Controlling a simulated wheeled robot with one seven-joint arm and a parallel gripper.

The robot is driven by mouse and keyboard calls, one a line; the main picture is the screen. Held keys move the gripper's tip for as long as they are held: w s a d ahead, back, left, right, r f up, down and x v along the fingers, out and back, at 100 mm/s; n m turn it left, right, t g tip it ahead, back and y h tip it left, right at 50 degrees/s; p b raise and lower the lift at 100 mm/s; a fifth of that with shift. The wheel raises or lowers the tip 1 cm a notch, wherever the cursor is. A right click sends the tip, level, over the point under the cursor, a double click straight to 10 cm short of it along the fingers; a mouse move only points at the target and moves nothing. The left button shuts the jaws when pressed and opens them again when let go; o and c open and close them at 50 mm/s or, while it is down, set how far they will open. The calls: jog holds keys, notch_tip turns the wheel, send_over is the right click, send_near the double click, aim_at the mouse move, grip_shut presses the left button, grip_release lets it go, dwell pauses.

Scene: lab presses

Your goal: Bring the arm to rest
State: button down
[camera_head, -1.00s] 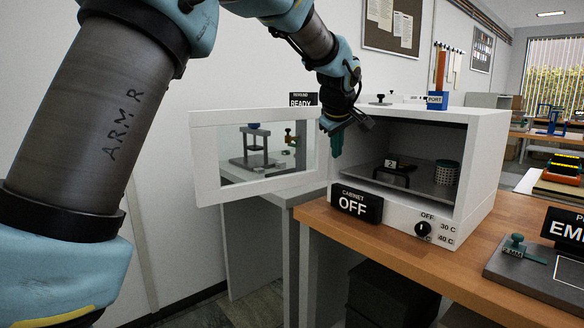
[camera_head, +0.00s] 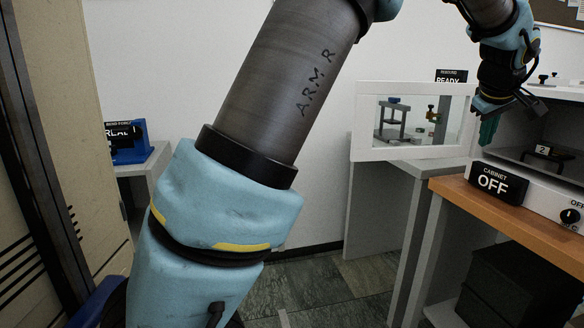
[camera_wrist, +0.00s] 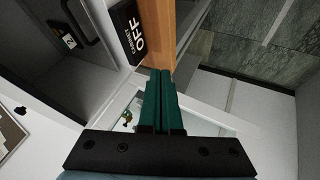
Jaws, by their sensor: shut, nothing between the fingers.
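My arm (camera_head: 290,85) reaches up from the lower middle and over to the right in the head view. My gripper (camera_head: 487,130) hangs fingers down by the front of the open cabinet, near its open glass door. In the wrist view my gripper (camera_wrist: 162,75) has its green fingers together with nothing between them. The white cabinet (camera_head: 525,118) carries a black sign (camera_head: 497,182) reading OFF. In the wrist view the sign (camera_wrist: 132,30) lies just beyond the fingertips, to the left.
The open cabinet door (camera_head: 365,122) sticks out left beside my gripper. A wooden bench (camera_head: 530,235) bears the cabinet. A grey table (camera_head: 388,165) stands behind the door. A blue device with a sign (camera_head: 150,145) is at far left. The floor (camera_head: 365,285) between is clear.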

jog(key=w+a+f+m+g+y+p, duration=0.1)
jog(key=w+a+f+y+p, duration=0.15)
jog(key=a, duration=1.15)
jog(key=w+a+f+g+y+p, duration=0.15)
jog(key=a+f, duration=0.25)
jog(key=a, duration=0.9)
jog(key=s+a+f+m+g+p, duration=0.1)
jog(key=s+a+f, duration=0.2)
jog(key=s+a, duration=0.4)
jog(key=s+a+f+g+p, duration=0.1)
jog(key=s+a+f, duration=0.2)
jog(key=s+a, duration=0.5)
jog(key=a, duration=0.8)
jog(key=shift+a+f+m, duration=0.25)
jog(key=shift+m, duration=0.15)
